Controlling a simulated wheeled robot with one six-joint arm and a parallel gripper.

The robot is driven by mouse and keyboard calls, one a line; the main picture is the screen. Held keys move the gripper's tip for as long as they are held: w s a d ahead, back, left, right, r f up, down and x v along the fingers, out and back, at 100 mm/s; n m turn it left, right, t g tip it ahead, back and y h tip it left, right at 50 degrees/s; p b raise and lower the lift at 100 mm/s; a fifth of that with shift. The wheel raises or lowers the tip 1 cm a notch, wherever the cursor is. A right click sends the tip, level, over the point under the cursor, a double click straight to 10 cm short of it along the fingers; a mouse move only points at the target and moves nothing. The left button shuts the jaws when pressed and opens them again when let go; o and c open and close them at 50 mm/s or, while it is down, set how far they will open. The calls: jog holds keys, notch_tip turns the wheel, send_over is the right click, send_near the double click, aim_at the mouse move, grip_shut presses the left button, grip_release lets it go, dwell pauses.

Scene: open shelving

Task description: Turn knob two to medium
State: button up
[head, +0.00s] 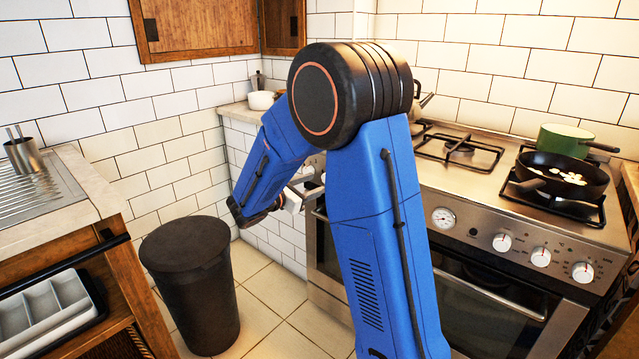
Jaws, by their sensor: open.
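The stove (470,215) stands at the right with a steel front panel. Three white-capped knobs show right of a round dial (443,217): a left one (502,242), a middle one (540,256) and a right one (582,272). My blue arm covers part of the panel, so other knobs may be hidden and I cannot tell which is knob two. The knob markings are too small to read. My gripper (303,188) is partly hidden behind my arm, near the stove's left front and apart from the three visible knobs. It is open, with nothing seen in it.
A black pan (560,177) with food and a green pot (566,141) sit on the right burners. The oven handle (490,290) juts out below the knobs. A dark bin (192,285) stands left. A wooden counter (75,205) stands far left.

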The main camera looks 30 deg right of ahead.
jog(key=v, duration=1.3)
jog(key=shift+a, duration=0.4)
jog(key=shift+r, duration=0.1)
